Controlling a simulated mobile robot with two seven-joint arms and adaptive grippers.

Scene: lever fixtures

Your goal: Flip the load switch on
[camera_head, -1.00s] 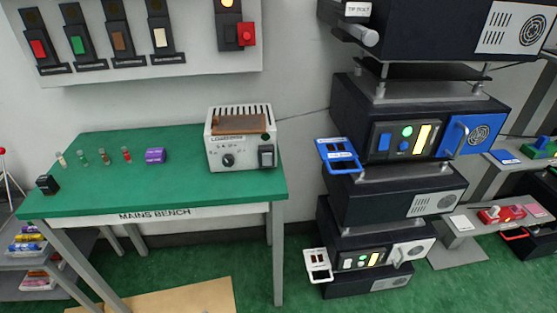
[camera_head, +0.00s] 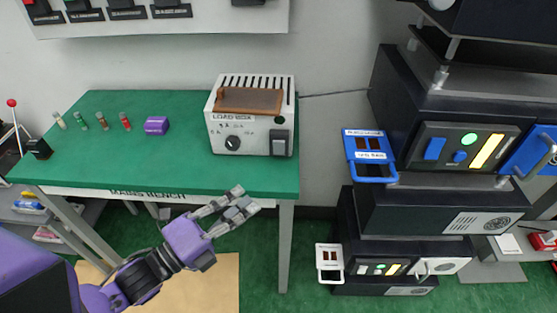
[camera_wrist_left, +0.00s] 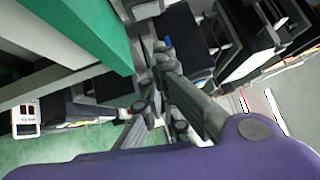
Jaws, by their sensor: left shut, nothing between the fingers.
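The load box (camera_head: 252,112), a white case with a slotted top and a brown part, stands at the right end of the green mains bench (camera_head: 110,175). Its front has a black knob (camera_head: 233,144) and a dark load switch (camera_head: 280,142) at the right. I cannot tell the switch's position. My left gripper (camera_head: 247,199) is shut and empty. In the head view it appears below the load box and switch, in front of the bench's front edge, apart from the switch. The left wrist view shows its fingers (camera_wrist_left: 160,60) and the bench edge, but not clearly the switch.
A stack of dark units with a blue handle frame (camera_head: 371,157) stands to the right. A wall panel (camera_head: 160,22) hangs behind.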

